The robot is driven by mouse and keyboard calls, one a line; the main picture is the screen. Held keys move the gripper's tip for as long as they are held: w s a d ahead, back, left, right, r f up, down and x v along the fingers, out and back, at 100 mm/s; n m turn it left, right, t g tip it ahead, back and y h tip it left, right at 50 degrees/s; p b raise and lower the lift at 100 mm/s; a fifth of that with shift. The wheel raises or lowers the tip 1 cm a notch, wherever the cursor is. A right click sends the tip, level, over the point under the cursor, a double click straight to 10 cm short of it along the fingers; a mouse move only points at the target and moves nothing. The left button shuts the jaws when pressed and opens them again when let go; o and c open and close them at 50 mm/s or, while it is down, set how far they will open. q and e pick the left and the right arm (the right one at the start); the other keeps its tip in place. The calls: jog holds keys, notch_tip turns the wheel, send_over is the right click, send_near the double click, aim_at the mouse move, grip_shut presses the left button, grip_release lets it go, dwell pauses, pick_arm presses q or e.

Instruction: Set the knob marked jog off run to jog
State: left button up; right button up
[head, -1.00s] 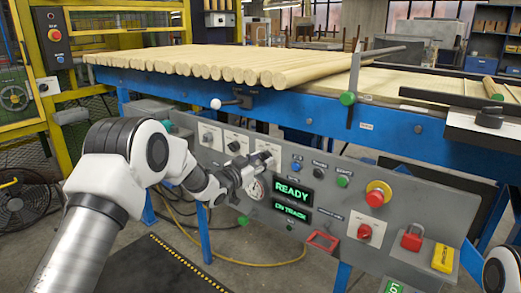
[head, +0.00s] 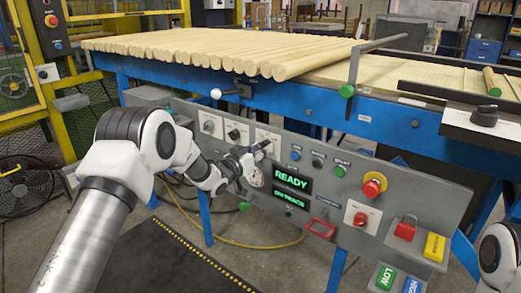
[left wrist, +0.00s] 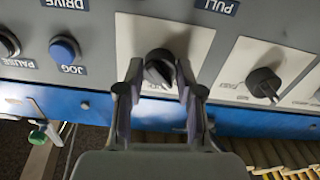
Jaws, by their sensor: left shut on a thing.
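The grey control panel (head: 350,200) slopes under the blue table edge. A black selector knob (left wrist: 158,68) on a white plate (left wrist: 198,38) sits between the fingers of my left gripper (left wrist: 158,85) in the left wrist view, which shows the panel upside down. In the head view my left gripper (head: 258,153) is at the rightmost of three knob plates in a row and covers most of its knob. It is shut on that knob. The fingers hide most of the plate's lettering, so I cannot read its marks or setting. My right gripper is out of view.
A second knob (left wrist: 264,85) is beside the held one. The blue JOG button (left wrist: 65,50) is on its other side. Displays read READY (head: 291,175) and ON TRACK (head: 289,198). A red stop button (head: 373,186) and red padlock (head: 406,228) are farther right.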

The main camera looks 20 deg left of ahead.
pick_arm(q)
jog(key=o, duration=1.1)
jog(key=shift+o, duration=0.2)
jog(key=v, duration=1.2)
